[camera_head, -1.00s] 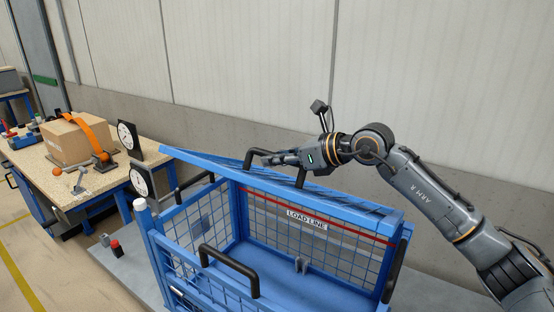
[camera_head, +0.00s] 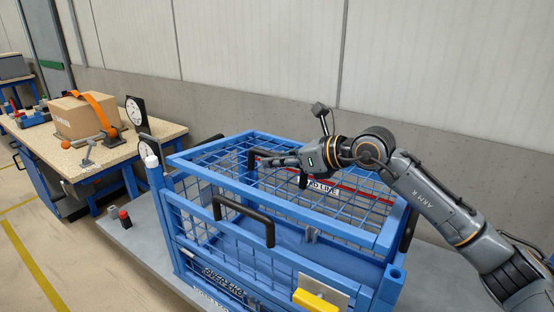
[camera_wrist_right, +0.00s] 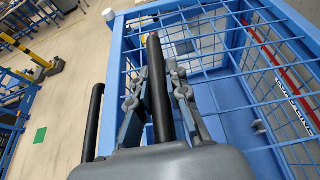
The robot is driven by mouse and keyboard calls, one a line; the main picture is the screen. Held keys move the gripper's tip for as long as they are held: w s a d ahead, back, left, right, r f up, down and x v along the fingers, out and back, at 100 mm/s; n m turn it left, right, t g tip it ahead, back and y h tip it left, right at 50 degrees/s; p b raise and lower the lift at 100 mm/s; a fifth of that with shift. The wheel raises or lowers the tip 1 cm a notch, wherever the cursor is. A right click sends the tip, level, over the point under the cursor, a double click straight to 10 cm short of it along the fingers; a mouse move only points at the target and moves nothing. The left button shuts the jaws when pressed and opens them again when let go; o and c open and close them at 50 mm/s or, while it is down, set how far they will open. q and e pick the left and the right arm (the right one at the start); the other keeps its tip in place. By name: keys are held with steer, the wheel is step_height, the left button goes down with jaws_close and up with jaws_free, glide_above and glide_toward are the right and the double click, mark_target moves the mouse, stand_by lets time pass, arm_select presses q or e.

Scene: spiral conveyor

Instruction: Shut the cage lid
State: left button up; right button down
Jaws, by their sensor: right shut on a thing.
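The blue wire-mesh cage (camera_head: 160,205) stands on a grey platform. Its lid (camera_head: 270,207), a blue frame, slopes low over the top; I cannot tell whether it touches the rim all along. My right gripper (camera_head: 262,161) is over the cage, shut on the black lid handle (camera_head: 302,179). In the right wrist view, the fingers (camera_wrist_right: 160,92) close around the black bar (camera_wrist_right: 155,60). The front handle (camera_head: 270,232) is in front, and also shows in the right wrist view (camera_wrist_right: 93,120). A yellow latch-like part (camera_head: 315,301) is at the lower front. My left gripper is not in view.
A red-topped button (camera_head: 124,215) is on the platform beside the cage. A grey wall runs behind.

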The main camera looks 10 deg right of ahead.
steer(key=shift+a, duration=0.1)
steer(key=c, duration=1.3)
jaws_free()
steer(key=shift+s+d+r, duration=0.15)
steer(key=shift+s+d, duration=0.05)
steer(key=shift+d, duration=0.15)
steer(key=v, duration=1.1)
steer(key=shift+s+a, duration=0.1)
steer(key=shift+s, duration=0.05)
